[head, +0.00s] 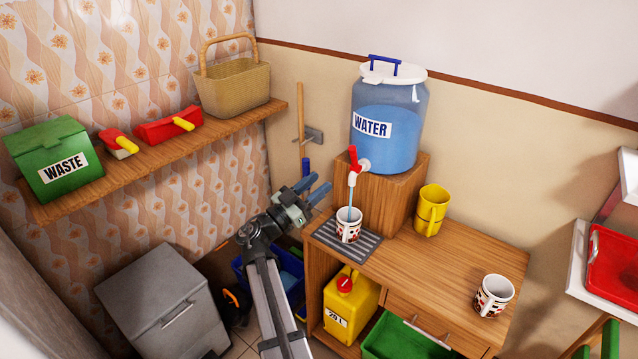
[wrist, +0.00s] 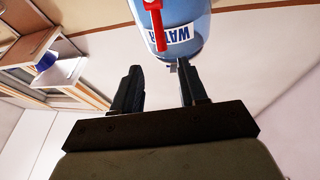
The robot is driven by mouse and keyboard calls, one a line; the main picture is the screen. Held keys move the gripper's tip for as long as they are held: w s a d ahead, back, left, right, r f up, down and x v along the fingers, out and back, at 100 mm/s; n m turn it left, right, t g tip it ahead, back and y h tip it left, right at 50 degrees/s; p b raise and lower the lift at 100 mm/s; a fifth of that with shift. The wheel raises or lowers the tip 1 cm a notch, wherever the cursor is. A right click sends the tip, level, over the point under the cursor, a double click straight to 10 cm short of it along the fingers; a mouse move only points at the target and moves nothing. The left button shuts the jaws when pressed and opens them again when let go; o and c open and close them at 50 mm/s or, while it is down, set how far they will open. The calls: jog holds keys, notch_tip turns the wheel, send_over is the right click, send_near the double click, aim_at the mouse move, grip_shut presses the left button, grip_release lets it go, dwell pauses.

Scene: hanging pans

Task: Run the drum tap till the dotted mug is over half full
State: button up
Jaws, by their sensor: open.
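The water drum (head: 390,130) with a white lid stands on a wooden block. Its tap (head: 354,174) has a red lever (head: 352,158), and a thin blue stream (head: 349,204) falls from the spout. A white mug (head: 348,228) with red and dark marks stands under it on a grey ribbed mat (head: 326,238); its water level is too small to judge. My gripper (head: 320,187) is open and empty, left of the tap and apart from it. In the wrist view the open fingers (wrist: 160,70) point toward the drum (wrist: 181,14) and red lever (wrist: 156,28).
A similarly patterned mug (head: 492,297) stands at the counter's right end. Stacked yellow cups (head: 430,212) stand right of the block. A shelf (head: 150,160) at left holds a green waste bin (head: 52,160), red items and a basket (head: 232,88). The counter middle is clear.

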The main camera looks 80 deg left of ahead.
jog(key=shift+c, duration=0.2)
jog(key=shift+s, duration=0.2)
jog(key=shift+c, duration=0.9)
jog(key=s, duration=0.1)
jog(key=s+f, duration=0.1)
jog(key=s+d+n+y, duration=0.1)
jog(key=shift+s+f+g, duration=0.15)
jog(key=shift+f+g, duration=0.15)
jog(key=shift+f, duration=0.05)
jog(key=c, duration=0.4)
jog(key=shift+n, duration=0.4)
grip_shut()
jog(key=n+h, duration=0.1)
jog(key=n, duration=1.5)
send_near(354, 159)
jog(key=x, duration=0.6)
jog(key=shift+a+r, duration=0.3)
jog(key=shift+a, duration=0.1)
